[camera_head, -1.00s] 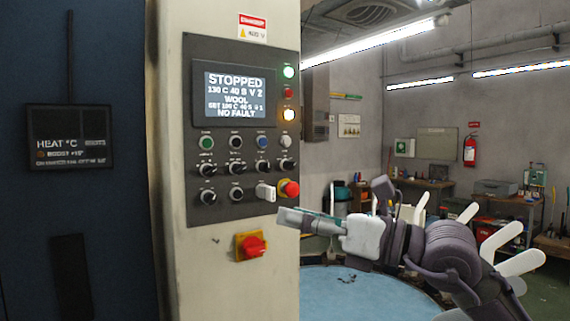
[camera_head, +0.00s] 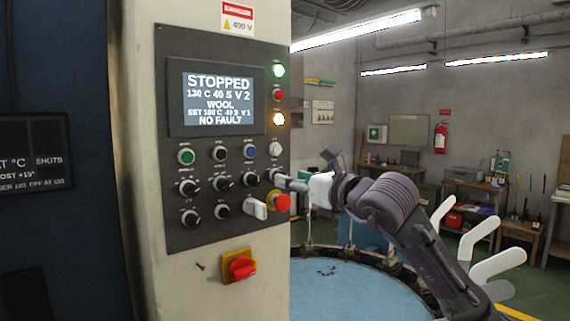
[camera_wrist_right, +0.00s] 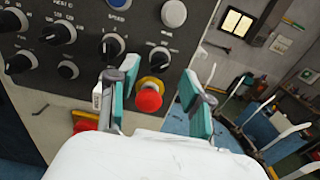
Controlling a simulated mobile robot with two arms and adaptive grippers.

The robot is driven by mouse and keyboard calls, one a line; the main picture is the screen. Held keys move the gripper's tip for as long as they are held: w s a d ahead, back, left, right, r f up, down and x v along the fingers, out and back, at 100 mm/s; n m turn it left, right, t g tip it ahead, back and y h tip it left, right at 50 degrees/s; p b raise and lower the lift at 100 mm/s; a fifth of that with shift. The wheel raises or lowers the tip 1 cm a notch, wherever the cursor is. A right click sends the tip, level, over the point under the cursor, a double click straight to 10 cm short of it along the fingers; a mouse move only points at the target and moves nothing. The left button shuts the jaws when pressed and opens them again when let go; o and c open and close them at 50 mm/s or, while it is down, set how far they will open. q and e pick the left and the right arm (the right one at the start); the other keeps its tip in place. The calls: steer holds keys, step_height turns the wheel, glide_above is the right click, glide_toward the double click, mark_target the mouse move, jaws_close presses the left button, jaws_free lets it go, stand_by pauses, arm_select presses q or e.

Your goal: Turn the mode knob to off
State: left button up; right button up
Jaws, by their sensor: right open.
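The dark control panel (camera_head: 207,236) carries several black knobs with pale pointers. Their labels are too small to read surely, so I cannot confirm which is the mode knob. The rightmost black knob of the upper knob row (camera_wrist_right: 159,58) lies ahead between my fingertips in the wrist view; in the head view my gripper partly covers it. My right gripper (camera_head: 287,182) is open at the panel's right edge, its teal-padded fingers (camera_wrist_right: 160,77) spread either side of that knob and the red mushroom button (camera_wrist_right: 149,98). Contact cannot be told. My left gripper is out of view.
A red-and-yellow switch (camera_head: 240,268) sits lower. The display (camera_head: 218,98) reads STOPPED and NO FAULT. A round blue table (camera_head: 350,290) stands right.

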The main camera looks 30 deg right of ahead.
steer(key=w+p, duration=0.1)
steer(key=w, duration=0.2)
steer(key=shift+w+a, duration=0.15)
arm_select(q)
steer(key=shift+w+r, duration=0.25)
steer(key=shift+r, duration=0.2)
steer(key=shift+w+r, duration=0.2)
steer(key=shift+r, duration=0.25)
arm_select(e)
jaws_close()
